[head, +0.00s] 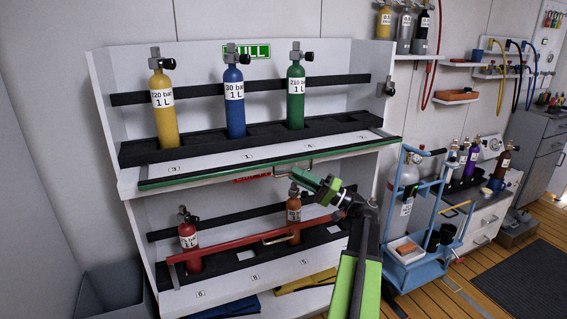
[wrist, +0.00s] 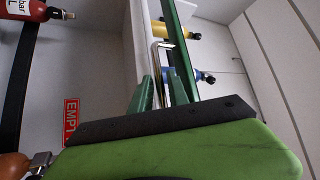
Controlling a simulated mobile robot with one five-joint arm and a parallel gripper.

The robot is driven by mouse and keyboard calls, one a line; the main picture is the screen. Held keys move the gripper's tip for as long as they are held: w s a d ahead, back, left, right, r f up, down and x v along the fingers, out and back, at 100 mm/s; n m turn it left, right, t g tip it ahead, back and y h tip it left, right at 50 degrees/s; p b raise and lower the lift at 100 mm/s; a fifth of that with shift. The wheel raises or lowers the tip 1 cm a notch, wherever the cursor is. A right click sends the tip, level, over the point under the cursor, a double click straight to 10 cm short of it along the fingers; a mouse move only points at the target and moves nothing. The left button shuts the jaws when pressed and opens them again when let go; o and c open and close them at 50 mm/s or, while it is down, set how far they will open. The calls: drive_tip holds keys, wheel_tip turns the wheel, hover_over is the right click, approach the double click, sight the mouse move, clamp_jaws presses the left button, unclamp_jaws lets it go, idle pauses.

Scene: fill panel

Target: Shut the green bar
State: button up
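The green bar (head: 220,171) runs along the front edge of the upper shelf, low in front of the cylinders, with a metal handle (head: 308,165) right of its middle. In the wrist view the green bar (wrist: 180,50) runs down from the top, with its bent metal handle (wrist: 154,58) beside it. My gripper (head: 308,176) is just below the bar, at the handle. In the wrist view my gripper's two green fingers (wrist: 161,92) stand apart, with part of the handle between them. Whether they touch it is unclear.
Yellow (head: 163,115), blue (head: 235,110) and green (head: 296,105) cylinders stand on the upper shelf. A red bar (head: 240,240) crosses the lower shelf before two cylinders. A blue trolley (head: 425,265) with a grey cylinder stands to the right, near my arm.

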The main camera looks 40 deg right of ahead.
sight(283, 158)
drive_tip(key=p+x, duration=0.1)
drive_tip(key=x, duration=0.4)
clamp_jaws()
idle(1.4)
